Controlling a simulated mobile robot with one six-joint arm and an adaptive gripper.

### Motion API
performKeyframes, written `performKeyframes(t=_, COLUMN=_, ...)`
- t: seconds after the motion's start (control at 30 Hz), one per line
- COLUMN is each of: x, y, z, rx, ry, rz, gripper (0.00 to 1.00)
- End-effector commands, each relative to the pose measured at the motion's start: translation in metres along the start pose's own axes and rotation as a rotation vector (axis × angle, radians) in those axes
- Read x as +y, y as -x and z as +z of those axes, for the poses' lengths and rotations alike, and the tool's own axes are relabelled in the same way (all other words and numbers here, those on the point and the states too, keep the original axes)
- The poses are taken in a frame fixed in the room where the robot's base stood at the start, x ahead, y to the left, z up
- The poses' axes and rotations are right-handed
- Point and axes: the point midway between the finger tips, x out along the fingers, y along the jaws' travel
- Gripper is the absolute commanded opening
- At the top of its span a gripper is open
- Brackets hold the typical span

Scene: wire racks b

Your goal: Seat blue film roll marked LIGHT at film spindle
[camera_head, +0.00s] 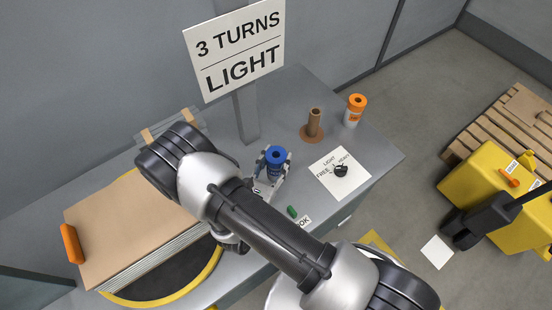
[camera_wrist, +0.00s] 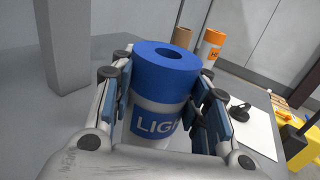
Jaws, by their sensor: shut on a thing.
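A brown upright post, likely the film spindle (camera_head: 314,122), rises from a round brown base at the back right, apart from the roll. It is partly visible in the wrist view (camera_wrist: 184,40).
An orange-topped roll (camera_head: 355,110) stands right of the spindle. A white card with a black knob (camera_head: 340,171) lies in front. A sign reading "3 TURNS LIGHT" (camera_head: 238,47) stands on a grey post (camera_head: 247,115). A cardboard-topped stack (camera_head: 130,230) is at left.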

Motion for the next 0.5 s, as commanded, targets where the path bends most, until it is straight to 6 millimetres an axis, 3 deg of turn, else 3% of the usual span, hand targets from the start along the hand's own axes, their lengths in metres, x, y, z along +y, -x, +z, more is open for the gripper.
performKeyframes(t=0.23, x=0.0001, y=0.0000, z=-0.0022, rx=-0.001, ry=0.000, rz=0.000, gripper=0.09)
performKeyframes(t=0.27, x=0.0001, y=0.0000, z=-0.0022, rx=-0.001, ry=0.000, rz=0.000, gripper=0.43)
performKeyframes(t=0.5, x=0.0000, y=0.0000, z=-0.0022, rx=0.000, ry=0.000, rz=0.000, gripper=0.59)
